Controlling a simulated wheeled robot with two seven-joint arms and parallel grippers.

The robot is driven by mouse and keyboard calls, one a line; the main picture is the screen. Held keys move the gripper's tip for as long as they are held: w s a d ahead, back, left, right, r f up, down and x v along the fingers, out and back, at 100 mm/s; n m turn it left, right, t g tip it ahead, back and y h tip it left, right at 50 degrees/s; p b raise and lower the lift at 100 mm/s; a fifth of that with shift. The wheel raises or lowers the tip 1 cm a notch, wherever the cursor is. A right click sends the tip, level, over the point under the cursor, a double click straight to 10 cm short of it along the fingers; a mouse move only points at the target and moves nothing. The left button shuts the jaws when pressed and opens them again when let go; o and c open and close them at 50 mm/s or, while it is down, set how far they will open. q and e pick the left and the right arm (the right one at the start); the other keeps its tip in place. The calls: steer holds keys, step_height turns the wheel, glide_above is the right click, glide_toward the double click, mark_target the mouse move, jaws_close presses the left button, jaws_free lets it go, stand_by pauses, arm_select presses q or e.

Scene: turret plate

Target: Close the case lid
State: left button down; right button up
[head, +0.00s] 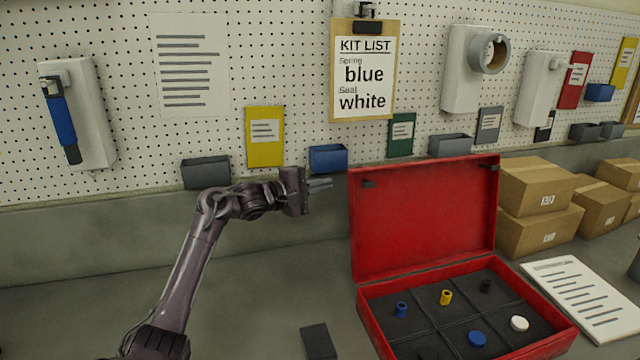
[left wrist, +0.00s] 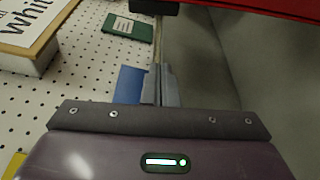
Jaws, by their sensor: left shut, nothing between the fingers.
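A red case (head: 372,318) stands open on the bench in the head view. Its lid (head: 424,220) is upright at the back, with dark latches near its top edge. The dark divided inside holds a blue and a yellow small cylinder, a dark piece, a blue disc and a white disc. My left gripper (head: 330,184) is shut and empty, just left of the lid's upper left corner, apart from it in the head view. In the left wrist view the shut fingers (left wrist: 160,88) point toward a red edge (left wrist: 250,8) at the top. My right gripper is not in view.
Cardboard boxes (head: 540,205) stand right of the lid, close to it. A printed sheet (head: 580,298) lies right of the case. A dark block (head: 318,342) lies left of it. The pegboard (head: 120,150) with a kit list (head: 363,75) and bins is behind.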

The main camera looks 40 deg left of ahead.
arm_select(q)
steer(key=p+x, duration=0.2)
steer(key=x, duration=0.5)
steer(key=s+d+p, duration=0.2)
steer(key=d, duration=0.1)
steer(key=shift+s+d+r, duration=0.1)
steer(key=shift+s+r, duration=0.05)
steer(key=shift+r, duration=0.25)
